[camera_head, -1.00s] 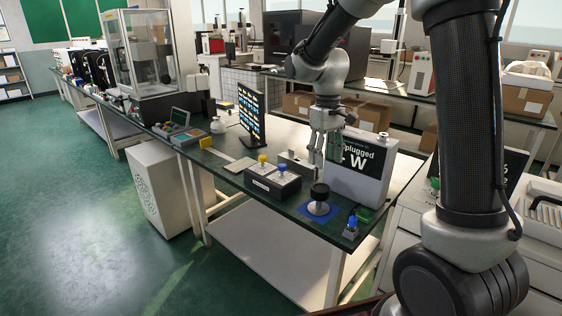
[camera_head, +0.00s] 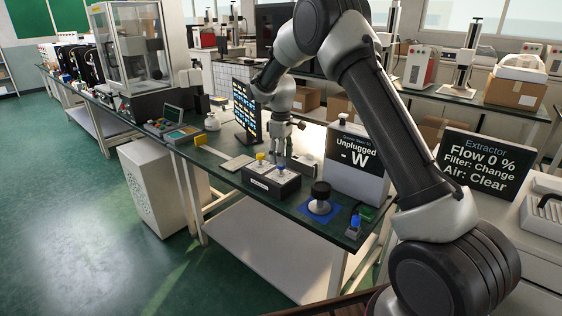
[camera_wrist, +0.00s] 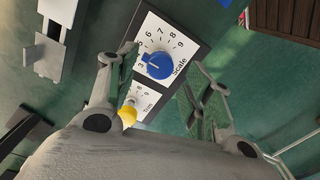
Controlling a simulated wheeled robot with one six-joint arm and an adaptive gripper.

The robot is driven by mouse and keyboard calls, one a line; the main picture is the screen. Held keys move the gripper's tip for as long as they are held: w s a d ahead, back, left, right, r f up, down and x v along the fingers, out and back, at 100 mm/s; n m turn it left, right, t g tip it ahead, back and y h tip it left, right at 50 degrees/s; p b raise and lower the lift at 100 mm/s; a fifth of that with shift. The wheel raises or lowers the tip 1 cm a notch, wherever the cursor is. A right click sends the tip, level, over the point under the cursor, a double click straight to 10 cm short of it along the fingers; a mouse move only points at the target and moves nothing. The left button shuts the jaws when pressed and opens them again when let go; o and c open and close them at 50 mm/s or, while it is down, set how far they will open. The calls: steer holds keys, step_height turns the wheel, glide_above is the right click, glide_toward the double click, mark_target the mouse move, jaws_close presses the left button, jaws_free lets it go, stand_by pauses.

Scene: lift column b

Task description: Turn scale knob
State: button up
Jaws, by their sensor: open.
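The scale knob is blue with a white mark. In the wrist view the scale knob (camera_wrist: 157,66) sits on a white dial face (camera_wrist: 176,43) with numbers and the word "Scale". Its white mark points roughly left. A yellow knob (camera_wrist: 128,116) marked "Trim" is below it. My gripper (camera_head: 281,150) is over the box's back side. In the wrist view my open gripper (camera_wrist: 163,72) has one finger each side of the scale knob, touching nothing I can make out.
A grey "Unplugged" panel (camera_head: 352,165) stands right of the box. A black-topped weight-like object (camera_head: 320,198) is on a blue mat in front of it. A lit screen (camera_head: 246,108) stands behind left. A flat grey plate (camera_head: 238,163) lies left of the box.

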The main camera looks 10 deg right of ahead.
mark_target(282, 168)
steer(key=shift+f, duration=1.15)
steer(key=shift+c, duration=0.4)
steer(key=c, duration=0.8)
steer(key=shift+f+m, duration=0.1)
steer(key=shift+m, duration=0.2)
steer(key=shift+s+a+m, duration=0.1)
steer(key=shift+s+m, duration=0.05)
steer(key=shift+m, duration=2.45)
